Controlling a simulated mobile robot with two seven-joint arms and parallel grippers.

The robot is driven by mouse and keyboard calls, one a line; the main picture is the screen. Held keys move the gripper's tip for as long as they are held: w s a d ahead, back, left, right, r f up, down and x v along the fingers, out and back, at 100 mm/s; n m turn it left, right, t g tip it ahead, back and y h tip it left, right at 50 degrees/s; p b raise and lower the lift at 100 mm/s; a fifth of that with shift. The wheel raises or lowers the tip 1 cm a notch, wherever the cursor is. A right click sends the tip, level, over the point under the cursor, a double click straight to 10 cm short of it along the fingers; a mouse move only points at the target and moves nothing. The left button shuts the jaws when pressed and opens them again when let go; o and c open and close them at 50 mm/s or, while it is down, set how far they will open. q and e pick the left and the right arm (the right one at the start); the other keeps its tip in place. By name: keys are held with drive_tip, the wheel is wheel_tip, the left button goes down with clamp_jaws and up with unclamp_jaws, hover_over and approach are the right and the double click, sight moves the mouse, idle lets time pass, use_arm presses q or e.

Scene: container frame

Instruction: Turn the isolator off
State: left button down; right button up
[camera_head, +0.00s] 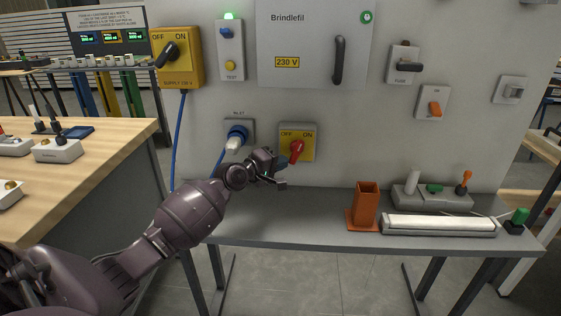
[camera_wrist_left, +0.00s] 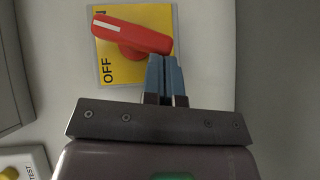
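A red rotary handle (camera_head: 297,150) sits on a yellow plate (camera_head: 286,131) marked OFF and ON, low on the grey wall panel. The handle is tilted, and the white-striped end of the red handle (camera_wrist_left: 130,36) leans toward the ON side in the left wrist view. My left gripper (camera_head: 282,162) is just left of and below the handle. In the left wrist view its blue fingers (camera_wrist_left: 166,78) are together at the handle's other end, with nothing visible between them. I cannot tell whether they touch it. My right gripper is not in view.
A yellow supply box (camera_head: 188,75) with a black OFF/ON handle is at upper left. A blue plug (camera_head: 237,135) and its cable are close left of my gripper. A grey shelf (camera_head: 290,228) below bears an orange holder (camera_head: 365,203) and a white-topped bar (camera_head: 438,223).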

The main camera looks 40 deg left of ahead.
sight(294, 165)
use_arm(q)
drive_tip(key=n+t+b, duration=0.1)
drive_tip(key=b, duration=0.1)
drive_tip(key=d+f+n+t+b, duration=0.1)
drive_tip(key=w+f+n+t+b, duration=0.1)
drive_tip(key=b, duration=0.1)
drive_tip(key=shift+d+f+n+h+b, duration=0.2)
drive_tip(key=shift+n+h+b, duration=0.1)
drive_tip(key=shift+h+b, duration=0.1)
drive_tip(key=shift+w+d+n+t+b, duration=0.1)
drive_tip(key=shift+d+n+t+b, duration=0.2)
drive_tip(key=shift+t+b, duration=0.25)
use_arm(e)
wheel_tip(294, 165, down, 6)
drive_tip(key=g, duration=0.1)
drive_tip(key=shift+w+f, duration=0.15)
use_arm(q)
drive_tip(key=shift+w+d+f, duration=0.1)
drive_tip(key=shift+w+d, duration=0.3)
drive_tip(key=shift+d, duration=0.3)
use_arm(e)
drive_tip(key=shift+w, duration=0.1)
use_arm(q)
drive_tip(key=shift+d, duration=0.1)
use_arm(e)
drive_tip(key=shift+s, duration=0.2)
